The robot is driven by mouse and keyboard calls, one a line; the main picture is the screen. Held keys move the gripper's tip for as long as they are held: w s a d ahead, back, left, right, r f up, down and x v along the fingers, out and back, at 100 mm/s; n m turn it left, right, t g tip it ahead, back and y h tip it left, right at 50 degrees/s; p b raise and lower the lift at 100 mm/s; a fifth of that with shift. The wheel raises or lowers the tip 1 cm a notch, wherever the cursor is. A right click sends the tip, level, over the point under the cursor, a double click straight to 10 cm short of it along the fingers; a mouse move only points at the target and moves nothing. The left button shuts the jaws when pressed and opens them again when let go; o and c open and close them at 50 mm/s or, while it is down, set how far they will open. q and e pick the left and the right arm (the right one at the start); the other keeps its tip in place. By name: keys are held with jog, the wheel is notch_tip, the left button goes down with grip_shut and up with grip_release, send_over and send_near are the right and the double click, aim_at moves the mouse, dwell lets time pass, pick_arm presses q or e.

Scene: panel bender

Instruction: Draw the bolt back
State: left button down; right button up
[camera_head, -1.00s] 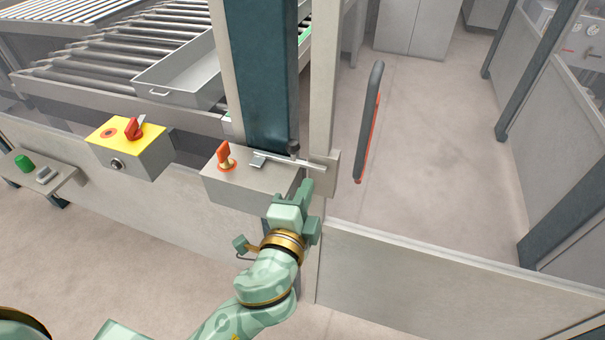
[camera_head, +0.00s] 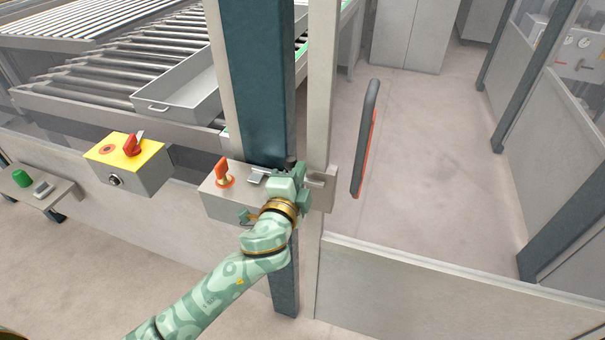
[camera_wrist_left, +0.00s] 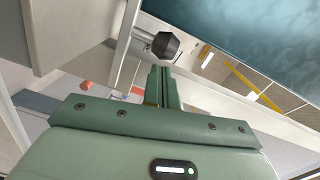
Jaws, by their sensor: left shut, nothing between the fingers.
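The bolt's dark knob (camera_head: 291,161) stands just beyond my left gripper (camera_head: 299,172), on top of the grey lock box (camera_head: 225,205) by the blue post. Most of the bolt's rod is hidden behind my gripper. In the left wrist view the faceted black knob (camera_wrist_left: 165,45) sits right at the tips of my shut left fingers (camera_wrist_left: 164,72), with nothing between them. I cannot tell whether the fingertips touch it. The pale bracket (camera_head: 322,187) on the gate post is to the right of the gripper. My right gripper is not in view.
An orange-red key handle (camera_head: 223,172) and a small metal tab (camera_head: 257,175) are on the lock box. A yellow box with a red switch (camera_head: 132,144) is to the left. A blue post (camera_head: 258,90) rises behind. A dark gate handle (camera_head: 367,130) is at right.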

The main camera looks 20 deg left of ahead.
pick_arm(q)
jog(key=shift+a, duration=0.1)
jog(key=a+p, duration=0.2)
jog(key=a, duration=0.5)
jog(key=shift+w+a, duration=0.15)
jog(key=shift+a, duration=0.15)
jog(key=shift+d, duration=0.15)
